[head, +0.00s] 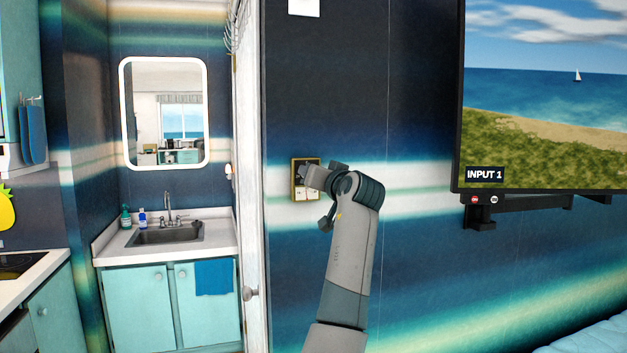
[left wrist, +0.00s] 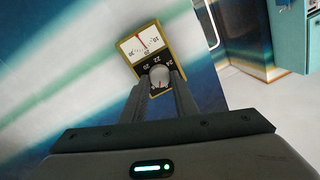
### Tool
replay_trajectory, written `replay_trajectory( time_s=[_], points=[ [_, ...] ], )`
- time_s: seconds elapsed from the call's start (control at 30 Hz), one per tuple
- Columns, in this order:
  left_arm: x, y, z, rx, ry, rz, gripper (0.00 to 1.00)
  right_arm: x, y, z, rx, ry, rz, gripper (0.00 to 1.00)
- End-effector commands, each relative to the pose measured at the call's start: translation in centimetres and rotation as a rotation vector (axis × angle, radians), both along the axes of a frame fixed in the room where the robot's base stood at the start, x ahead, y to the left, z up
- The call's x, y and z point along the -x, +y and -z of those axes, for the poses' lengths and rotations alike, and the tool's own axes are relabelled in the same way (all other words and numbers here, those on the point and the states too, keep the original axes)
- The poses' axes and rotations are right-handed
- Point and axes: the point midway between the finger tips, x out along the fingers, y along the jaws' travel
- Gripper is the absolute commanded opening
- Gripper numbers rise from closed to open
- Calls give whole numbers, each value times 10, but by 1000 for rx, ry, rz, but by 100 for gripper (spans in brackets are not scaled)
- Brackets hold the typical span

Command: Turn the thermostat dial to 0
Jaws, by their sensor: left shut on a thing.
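The thermostat (head: 297,165) is a small yellow-framed box on the wall, partly hidden behind my left gripper (head: 309,178) in the head view. In the left wrist view the thermostat (left wrist: 128,47) shows a white gauge with a red needle and, beside it, a black panel with white numbers that look like 20, 22 and 24. The round grey dial (left wrist: 159,74) sits on the black panel between the fingers of my left gripper (left wrist: 160,80). The gripper is shut on the dial. The dial's exact setting is too small to read, and the fingers hide part of its scale. My right gripper is not in view.
A white door edge (head: 249,150) is left of the thermostat. Farther left are a sink (head: 165,233), a mirror (head: 165,112) and teal cabinets (head: 140,300). The wall around the thermostat is mostly clear.

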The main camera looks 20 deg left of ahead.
Motion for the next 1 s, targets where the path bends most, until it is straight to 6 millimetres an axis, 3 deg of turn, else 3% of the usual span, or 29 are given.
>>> replay_trajectory(
  time_s=[0.5, 1.0],
  points=[
    [0, 1, 4, 367, -237, -1, 4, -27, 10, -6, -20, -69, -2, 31],
    [0, 1, 4, 472, -307, -2, 4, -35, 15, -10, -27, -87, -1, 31]
  ],
)
